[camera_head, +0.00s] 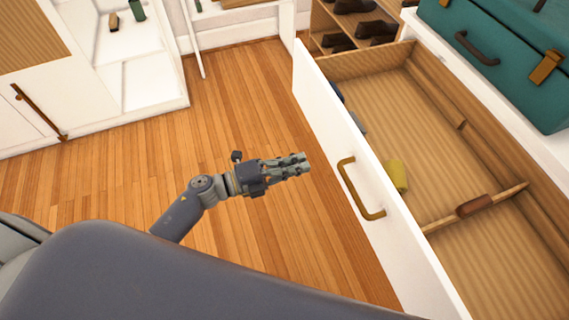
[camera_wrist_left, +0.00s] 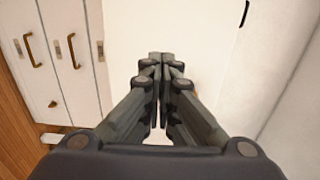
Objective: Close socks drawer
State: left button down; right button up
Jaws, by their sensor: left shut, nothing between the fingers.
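The socks drawer is open in the head view, with a white front (camera_head: 335,120) and a wooden inside (camera_head: 440,155). A brass handle (camera_head: 360,188) is on the outer face of its front. A yellow rolled item (camera_head: 397,176) and a dark blue item, partly hidden by the front, lie inside. My left gripper (camera_head: 305,162) is shut and empty, to the left of the drawer front and apart from the handle. The left wrist view shows the shut fingers (camera_wrist_left: 160,60) before a white surface. My right gripper is not in view.
A teal suitcase (camera_head: 500,50) rests on the white surface beyond the drawer. Dark shoes (camera_head: 375,30) stand on a wooden shelf at the top. Open wooden floor (camera_head: 240,110) lies left of the drawer. White cabinet fronts with brass handles (camera_wrist_left: 65,50) show in the wrist view.

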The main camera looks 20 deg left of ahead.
aim_at(338, 152)
pick_arm(q)
jog(key=x, duration=0.7)
jog(key=shift+w+d+p, duration=0.15)
jog(key=shift+w+p, duration=0.05)
jog(key=shift+p, duration=0.15)
jog(key=shift+w+d, duration=0.2)
jog(key=shift+d, duration=0.1)
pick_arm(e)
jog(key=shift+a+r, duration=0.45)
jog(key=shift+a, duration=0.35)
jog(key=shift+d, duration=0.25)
